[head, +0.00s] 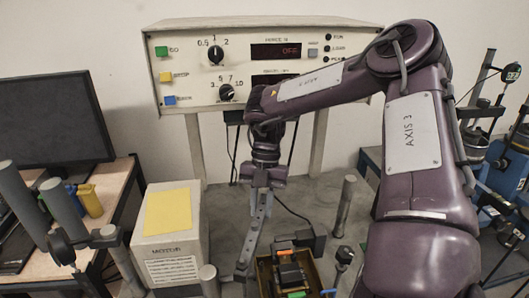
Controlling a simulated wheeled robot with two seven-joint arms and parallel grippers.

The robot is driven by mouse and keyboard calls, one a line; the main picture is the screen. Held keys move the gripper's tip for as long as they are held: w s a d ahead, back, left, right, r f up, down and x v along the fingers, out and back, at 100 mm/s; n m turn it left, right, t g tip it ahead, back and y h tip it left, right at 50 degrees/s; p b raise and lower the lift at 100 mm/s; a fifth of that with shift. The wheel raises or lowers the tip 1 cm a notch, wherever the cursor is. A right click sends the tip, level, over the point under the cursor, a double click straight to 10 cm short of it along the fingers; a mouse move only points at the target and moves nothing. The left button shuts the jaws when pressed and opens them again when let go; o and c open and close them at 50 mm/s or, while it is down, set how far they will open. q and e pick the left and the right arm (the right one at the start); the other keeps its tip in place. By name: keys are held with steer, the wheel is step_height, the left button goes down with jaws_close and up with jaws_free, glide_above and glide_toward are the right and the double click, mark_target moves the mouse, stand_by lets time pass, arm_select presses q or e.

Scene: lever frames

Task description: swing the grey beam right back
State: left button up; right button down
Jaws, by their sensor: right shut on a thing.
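The grey beam (250,238) is a narrow bar in the lower middle of the head view. It runs from beneath my right gripper down and slightly left, beside an open tray. My right gripper (264,186) hangs from the purple arm that comes in from the right, and its jaws are shut on the upper end of the beam. The jaws hide the part of the beam between them. The beam's lower end is hard to make out among the parts there. My left gripper is not in view.
A white box with a yellow sheet (168,212) stands left of the beam. A tray of small parts (262,278) lies to its right. A grey post (345,205) rises further right. Behind is a control panel (185,62); a monitor (45,120) stands at left.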

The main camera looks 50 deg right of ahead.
stand_by(0.4)
steer(key=c, duration=1.2)
jaws_free()
